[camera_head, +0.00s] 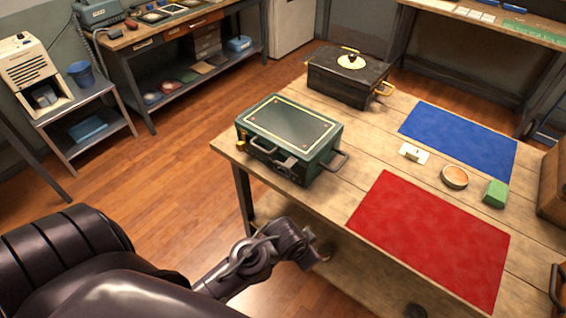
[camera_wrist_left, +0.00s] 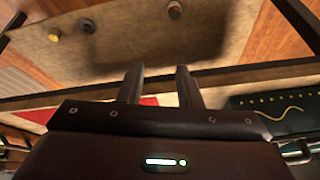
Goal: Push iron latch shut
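A dark green case (camera_head: 290,128) with gold trim on its lid stands shut on the near left part of the table. A grey metal piece (camera_head: 287,163) on its front looks like the iron latch; its exact position is too small to tell. The case's green side also shows at the right of the left wrist view (camera_wrist_left: 275,104). My left gripper (camera_head: 322,252) is below and to the right of the case, in front of the table edge and apart from it. Its two fingers (camera_wrist_left: 160,84) are apart with nothing between them. My right gripper is not in view.
The wooden table (camera_head: 340,190) holds a red mat (camera_head: 430,235), a blue mat (camera_head: 460,138), a black chest (camera_head: 347,78), a white plate with a knob (camera_head: 413,153), a round tin (camera_head: 454,177) and a green block (camera_head: 495,193). A brown box (camera_head: 553,190) stands at right.

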